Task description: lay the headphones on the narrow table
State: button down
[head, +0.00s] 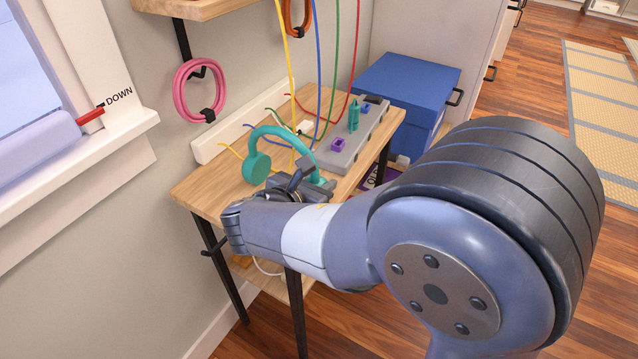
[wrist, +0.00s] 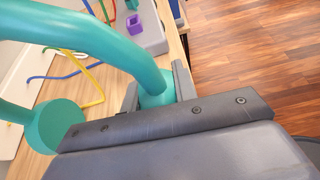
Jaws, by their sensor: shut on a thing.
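The teal headphones (head: 257,166) are over the left part of the narrow wooden table (head: 203,191) in the head view. My gripper (head: 305,180) is at the table's front edge, shut on one side of the headphones. In the wrist view the gripper (wrist: 157,97) has its two fingers around one teal ear end, and the headphones' band (wrist: 90,35) arches to the left. The other ear cup (wrist: 55,127) hangs free at the left. I cannot tell whether it touches the tabletop. My arm hides part of the table's front.
A grey panel (head: 345,150) with purple and teal plugs sits on the table's right part. Yellow, blue, green and red cables hang down to it. A pink cable coil (head: 200,90) hangs on the wall. A blue box (head: 405,92) stands beyond the table.

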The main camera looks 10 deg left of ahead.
jog(key=shift+f, duration=0.2)
jog(key=c, duration=1.1)
grip_release()
jog(key=shift+r, duration=0.1)
jog(key=shift+r, duration=0.25)
jog(key=p+v, duration=0.2)
jog(key=v, duration=1)
jog(key=shift+f, duration=0.1)
